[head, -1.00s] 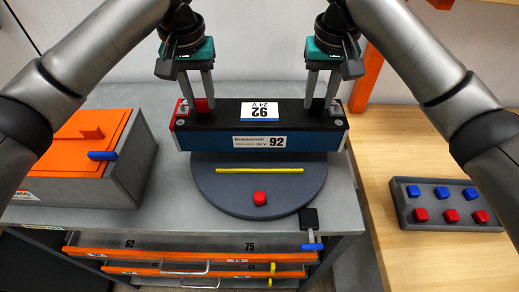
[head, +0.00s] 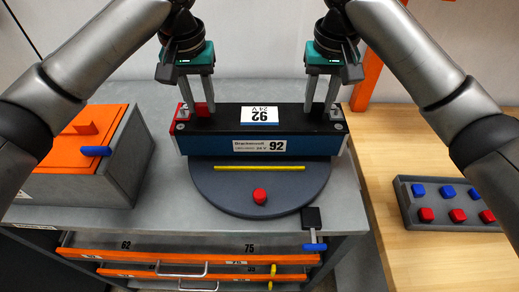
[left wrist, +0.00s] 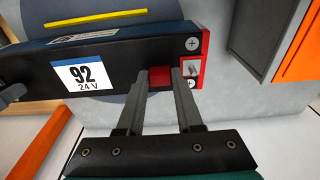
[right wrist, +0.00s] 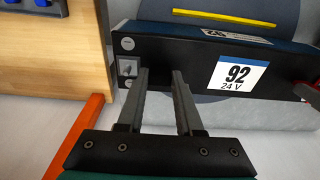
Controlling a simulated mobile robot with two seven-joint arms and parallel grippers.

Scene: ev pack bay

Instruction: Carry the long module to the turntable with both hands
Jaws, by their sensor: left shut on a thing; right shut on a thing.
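The long module (head: 215,145) has a black top, a blue front, a red left end and labels reading 92. Its length runs left to right, and it looks level. My left gripper (head: 204,108) is shut on the module near its red end; a red block (left wrist: 160,77) shows between the fingers in the left wrist view. My right gripper (head: 321,108) is shut on the module near its other end. The dark grey round turntable (head: 225,195) shows in front of and below the module, which hides its back part. I cannot tell whether they touch.
A yellow strip (head: 260,168) and a red knob (head: 260,196) are on the turntable. A grey box with an orange lid (head: 75,150) stands left on the grey bench. A tray of red and blue pieces (head: 450,215) lies on the wooden table at right. Orange-edged drawers (head: 190,258) are below.

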